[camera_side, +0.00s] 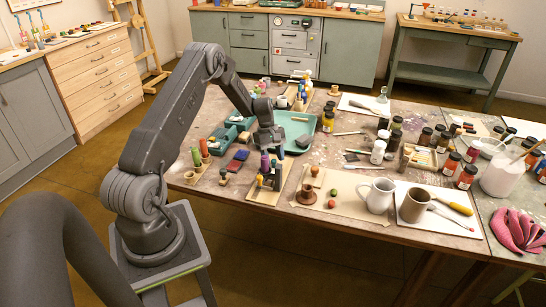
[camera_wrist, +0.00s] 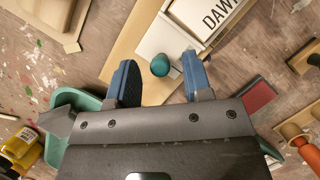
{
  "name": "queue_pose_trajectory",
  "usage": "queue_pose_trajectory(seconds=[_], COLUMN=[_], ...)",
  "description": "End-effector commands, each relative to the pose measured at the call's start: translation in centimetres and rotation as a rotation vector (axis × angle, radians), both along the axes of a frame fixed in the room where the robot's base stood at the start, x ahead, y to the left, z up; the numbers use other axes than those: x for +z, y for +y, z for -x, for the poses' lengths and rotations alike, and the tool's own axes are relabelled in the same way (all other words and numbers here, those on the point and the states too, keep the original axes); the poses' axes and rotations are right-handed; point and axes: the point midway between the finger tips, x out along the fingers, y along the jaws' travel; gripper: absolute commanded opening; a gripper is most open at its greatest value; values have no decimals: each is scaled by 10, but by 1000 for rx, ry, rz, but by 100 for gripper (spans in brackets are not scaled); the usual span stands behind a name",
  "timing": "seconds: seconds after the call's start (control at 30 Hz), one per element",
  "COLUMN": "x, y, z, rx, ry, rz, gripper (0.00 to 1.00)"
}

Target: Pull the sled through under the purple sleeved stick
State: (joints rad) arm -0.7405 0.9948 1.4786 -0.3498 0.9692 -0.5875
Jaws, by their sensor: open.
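In the wrist view my gripper (camera_wrist: 158,61) is open, with a dark blue finger on either side of a small teal knob (camera_wrist: 160,65). The knob stands on a pale sled-like panel (camera_wrist: 170,38) that bears dark letters, on a wooden board (camera_wrist: 124,50). In the side view my gripper points down over a wooden stand (camera_side: 254,193) near the table's front edge. A purple sleeved stick (camera_side: 265,161) shows close beside it. The sled is hard to make out there, partly hidden by my gripper and the sticks.
A teal tray (camera_side: 301,119) lies behind my gripper. Red and blue pads (camera_side: 237,160) and colored sticks on small blocks stand to the left. To the right are a tan mat (camera_side: 345,205) with small balls, a white jug (camera_side: 377,195) and several jars.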

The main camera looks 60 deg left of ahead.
Motion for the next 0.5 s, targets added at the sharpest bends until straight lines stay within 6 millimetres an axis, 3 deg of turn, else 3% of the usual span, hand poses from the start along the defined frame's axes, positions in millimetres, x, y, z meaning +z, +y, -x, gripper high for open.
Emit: queue_pose_trajectory(seconds=[0.07, 0.5], x=[0, 0], y=[0, 0], z=[0, 0], rx=[0, 0], ry=[0, 1], rz=[0, 0], gripper=[46, 4])
